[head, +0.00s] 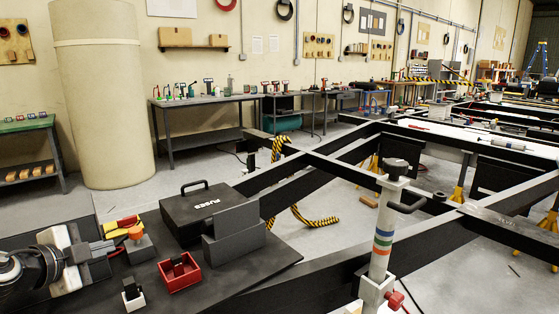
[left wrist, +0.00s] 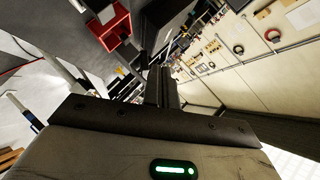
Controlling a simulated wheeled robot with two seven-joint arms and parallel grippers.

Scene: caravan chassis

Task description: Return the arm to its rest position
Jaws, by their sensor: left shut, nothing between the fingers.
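My left arm comes in at the lower left of the head view, with its left gripper (head: 98,250) over the left part of the dark work surface. In the left wrist view the fingers of the left gripper (left wrist: 162,84) are together, with nothing between them. Near the gripper in the head view are a grey block with an orange knob (head: 136,232) and a yellow and red tool (head: 121,224). My right gripper is not in view.
A black FUSES case (head: 197,207), a grey upright holder (head: 235,238), a red bin (head: 179,272) and a small white-based switch (head: 133,292) stand on the dark surface (head: 235,275). A striped post (head: 383,240) rises from the black chassis frame at right.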

